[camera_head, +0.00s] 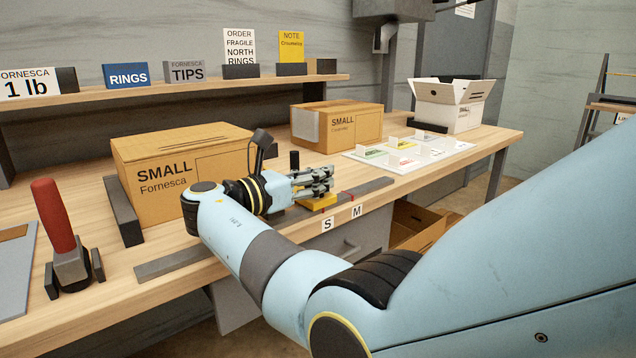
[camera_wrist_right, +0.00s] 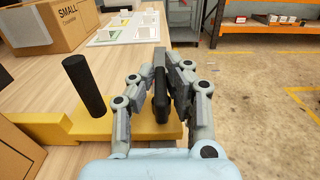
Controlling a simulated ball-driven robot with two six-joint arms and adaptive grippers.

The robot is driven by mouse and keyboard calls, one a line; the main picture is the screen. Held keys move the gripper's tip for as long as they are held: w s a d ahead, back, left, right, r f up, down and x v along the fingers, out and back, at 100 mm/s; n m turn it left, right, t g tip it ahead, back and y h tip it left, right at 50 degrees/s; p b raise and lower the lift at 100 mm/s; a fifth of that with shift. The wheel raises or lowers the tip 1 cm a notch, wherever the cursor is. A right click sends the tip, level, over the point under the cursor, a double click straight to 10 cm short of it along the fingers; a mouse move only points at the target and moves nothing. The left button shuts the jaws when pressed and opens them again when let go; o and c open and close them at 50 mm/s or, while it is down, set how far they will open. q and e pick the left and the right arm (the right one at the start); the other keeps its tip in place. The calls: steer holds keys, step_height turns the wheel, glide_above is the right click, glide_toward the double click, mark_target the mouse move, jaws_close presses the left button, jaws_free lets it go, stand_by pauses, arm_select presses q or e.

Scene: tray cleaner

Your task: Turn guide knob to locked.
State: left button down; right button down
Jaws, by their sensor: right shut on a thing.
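The yellow guide (camera_head: 318,203) sits on the grey rail along the bench's front edge, near the S label and a red mark on the rail. In the right wrist view the yellow guide (camera_wrist_right: 62,131) carries an upright black post (camera_wrist_right: 85,85), which stands left of my fingers. My right gripper (camera_head: 320,182) is over the guide. In its wrist view the right gripper (camera_wrist_right: 162,95) is closed around a flat, dark upright knob (camera_wrist_right: 161,85) at the guide's front side. The fingers hide the knob's base, and I cannot read its turn position. My left gripper is not in view.
A SMALL Fornesca box (camera_head: 180,165) stands behind my right forearm, and another SMALL box (camera_head: 338,125) is farther back. A red-handled tool (camera_head: 55,220) stands at left. A white card sheet (camera_head: 415,152) and an open white box (camera_head: 450,105) are at right.

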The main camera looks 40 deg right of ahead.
stand_by(0.3)
steer(key=c, duration=1.4)
jaws_free()
steer(key=shift+o, duration=0.2)
step_height(320, 180, up, 10)
steer(key=shift+f, duration=0.1)
